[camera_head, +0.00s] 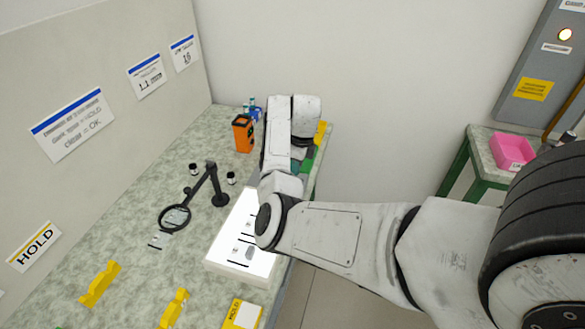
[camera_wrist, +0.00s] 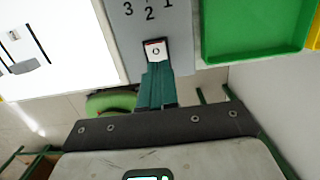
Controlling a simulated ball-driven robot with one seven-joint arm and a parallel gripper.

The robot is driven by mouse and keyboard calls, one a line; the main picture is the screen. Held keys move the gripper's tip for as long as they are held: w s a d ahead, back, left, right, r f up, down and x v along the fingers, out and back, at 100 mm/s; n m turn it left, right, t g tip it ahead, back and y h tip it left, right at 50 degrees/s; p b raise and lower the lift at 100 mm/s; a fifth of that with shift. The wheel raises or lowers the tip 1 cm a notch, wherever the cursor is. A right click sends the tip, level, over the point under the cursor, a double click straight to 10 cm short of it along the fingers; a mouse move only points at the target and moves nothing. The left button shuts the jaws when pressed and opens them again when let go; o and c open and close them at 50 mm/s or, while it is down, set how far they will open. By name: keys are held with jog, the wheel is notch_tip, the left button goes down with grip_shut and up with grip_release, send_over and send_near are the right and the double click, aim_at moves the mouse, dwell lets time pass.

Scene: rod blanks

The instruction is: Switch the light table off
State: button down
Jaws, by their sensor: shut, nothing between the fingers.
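The light table (camera_head: 222,262) is a white slab on the bench in the head view, its top glowing bright, with several dark rods on it. Part of its bright top (camera_wrist: 75,22) shows at the left in the wrist view, with dark pieces on it. Beside it is a grey panel (camera_wrist: 182,38) marked 3, 2, 1, carrying a small white and red switch (camera_wrist: 156,47). My gripper (camera_wrist: 156,70) is shut and empty, its teal fingertips at the switch's near edge in the picture; I cannot tell whether they touch it. In the head view my arm hides the fingers and the switch.
A green tray (camera_wrist: 250,25) lies right of the panel in the wrist view. On the bench are a magnifier (camera_head: 174,217) on a stand, an orange box (camera_head: 243,133) and yellow holders (camera_head: 99,284). A pink bin (camera_head: 513,151) stands on a side table at right.

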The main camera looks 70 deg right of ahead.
notch_tip(320, 180, up, 11)
jog(key=b, duration=0.1)
jog(key=shift+s+b, duration=0.35)
jog(key=shift+s, duration=0.1)
jog(key=shift+w, duration=0.1)
